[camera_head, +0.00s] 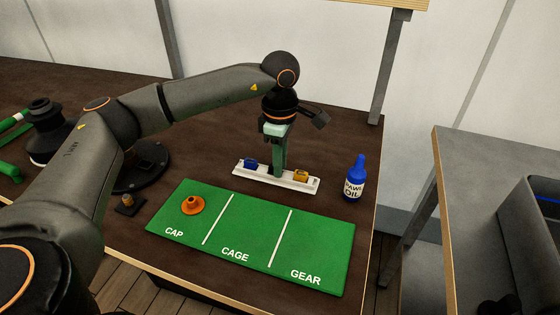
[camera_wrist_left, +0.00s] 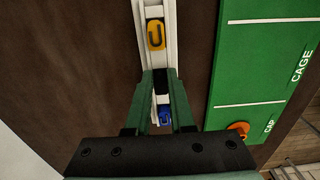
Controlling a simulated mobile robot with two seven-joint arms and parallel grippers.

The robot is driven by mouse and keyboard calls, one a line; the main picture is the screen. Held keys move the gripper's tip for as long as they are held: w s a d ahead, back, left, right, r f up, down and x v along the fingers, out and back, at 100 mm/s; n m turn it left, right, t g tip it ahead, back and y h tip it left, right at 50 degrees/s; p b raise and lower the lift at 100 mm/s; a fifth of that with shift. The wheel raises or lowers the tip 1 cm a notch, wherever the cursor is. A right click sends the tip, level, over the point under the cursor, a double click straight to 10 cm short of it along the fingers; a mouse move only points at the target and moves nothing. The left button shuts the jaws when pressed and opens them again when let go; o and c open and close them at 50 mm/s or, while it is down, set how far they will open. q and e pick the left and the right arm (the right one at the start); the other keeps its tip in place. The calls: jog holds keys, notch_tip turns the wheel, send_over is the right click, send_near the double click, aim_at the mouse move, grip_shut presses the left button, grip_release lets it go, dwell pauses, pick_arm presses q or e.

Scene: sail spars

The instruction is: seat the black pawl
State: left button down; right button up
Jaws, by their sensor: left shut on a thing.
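My left gripper (camera_head: 279,172), with green fingers, points down over the middle of the white tray (camera_head: 246,179). In the left wrist view its fingertips (camera_wrist_left: 160,84) are shut on the black pawl (camera_wrist_left: 153,96), which is mostly hidden between them. The pawl is in line with the tray, between a yellow pawl (camera_head: 300,176) and a blue pawl (camera_head: 251,164). I cannot tell whether it touches the tray or is just above it. The yellow pawl (camera_wrist_left: 156,35) and blue pawl (camera_wrist_left: 165,116) also show in the wrist view. My right gripper is not in view.
A green mat (camera_head: 320,252) marked CAP, CAGE and GEAR lies in front; an orange flanged cap (camera_head: 193,206) is on CAP. A blue oil bottle (camera_head: 355,178) stands right of the tray. A small dark block (camera_head: 127,204) lies left of the mat. CAGE and GEAR are bare.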

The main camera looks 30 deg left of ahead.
pick_arm(q)
jog(key=c, duration=0.7)
grip_release()
notch_tip(320, 180, up, 12)
jog(key=shift+r, duration=0.25)
